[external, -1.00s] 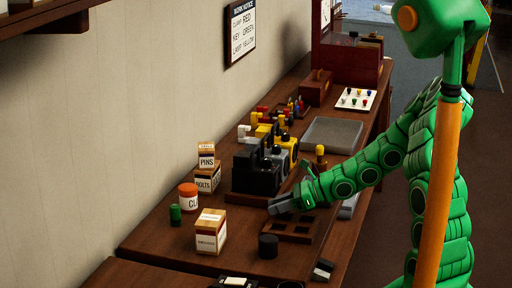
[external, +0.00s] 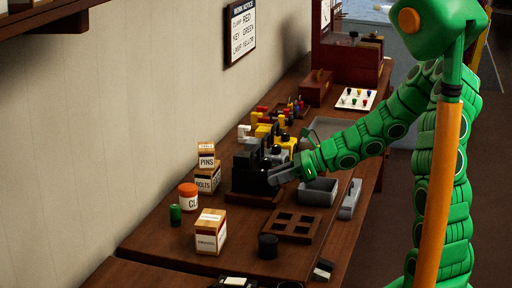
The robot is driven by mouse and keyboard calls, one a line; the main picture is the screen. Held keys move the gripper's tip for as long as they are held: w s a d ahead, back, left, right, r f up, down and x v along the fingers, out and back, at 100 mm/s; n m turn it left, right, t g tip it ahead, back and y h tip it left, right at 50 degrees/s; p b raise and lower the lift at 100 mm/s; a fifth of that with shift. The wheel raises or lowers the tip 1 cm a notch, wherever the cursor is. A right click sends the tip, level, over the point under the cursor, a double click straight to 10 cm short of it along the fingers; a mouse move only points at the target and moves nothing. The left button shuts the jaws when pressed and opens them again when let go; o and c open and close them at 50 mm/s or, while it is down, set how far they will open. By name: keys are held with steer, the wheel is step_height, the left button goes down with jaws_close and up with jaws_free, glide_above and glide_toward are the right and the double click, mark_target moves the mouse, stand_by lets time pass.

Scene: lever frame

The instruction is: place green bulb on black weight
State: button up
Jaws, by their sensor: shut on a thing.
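My gripper (external: 283,176) is at the right front of the black block-like lever frame (external: 248,178) and looks shut. The thing between its fingers is too small and hidden to name. A short black cylinder (external: 268,246), perhaps the black weight, stands upright on the bench, below and left of the gripper in the picture and apart from it. I cannot make out the green bulb for sure. A green cylinder (external: 175,214) stands at the left. A white panel (external: 345,103) farther back holds several small coloured bulbs.
An empty brown compartment tray (external: 293,224) lies right of the black cylinder. A grey open box (external: 318,193) and a grey bar-like thing (external: 350,199) stand at the right. A carton (external: 211,232) and an orange-white jar (external: 188,197) stand at the left.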

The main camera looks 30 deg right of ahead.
steer(key=s+a+r+n+g, duration=0.2)
steer(key=s+n+g, duration=0.1)
steer(key=s, duration=0.6)
steer(key=s+a+r+n+g+y, duration=0.1)
steer(key=s+a+r+n+g, duration=0.2)
steer(key=s, duration=0.6)
steer(key=s+a+r+n+g, duration=0.1)
steer(key=s+r+n+g, duration=0.2)
steer(key=s, duration=0.5)
glide_above(263, 240)
steer(key=shift+g, duration=0.4)
steer(key=shift+s+f, duration=0.15)
steer(key=shift+f, duration=2.4)
steer(key=shift+s+f, duration=0.15)
steer(key=shift+f, duration=2.4)
steer(key=shift+w+a+f, duration=0.1)
steer(key=shift+w+f, duration=0.05)
steer(key=shift+f, duration=1.6)
steer(key=shift+f, duration=0.15)
